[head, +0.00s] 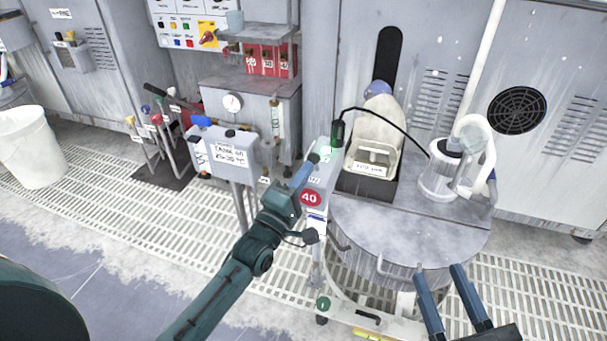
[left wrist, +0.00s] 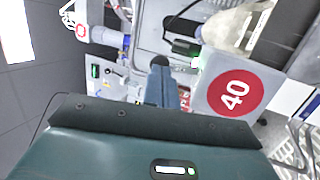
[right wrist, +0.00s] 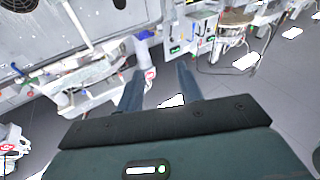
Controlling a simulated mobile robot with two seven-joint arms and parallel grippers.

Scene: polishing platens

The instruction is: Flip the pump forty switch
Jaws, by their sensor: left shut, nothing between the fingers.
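The pump forty unit is a pale narrow box with a round red "40" label (head: 311,198), which also shows in the left wrist view (left wrist: 235,93). A small green light (head: 326,154) glows on its top, beside a dark green cylinder (head: 337,134). My left gripper (head: 312,162) is shut and empty, its fingertips at the top of the box close to the light. In the left wrist view the fingertips (left wrist: 160,66) meet a small dark part that may be the switch; contact and switch position cannot be told. My right gripper (head: 438,270) is open and empty over the round tank's front.
The round grey tank (head: 400,228) bears a white pump body (head: 440,180) with a hose.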

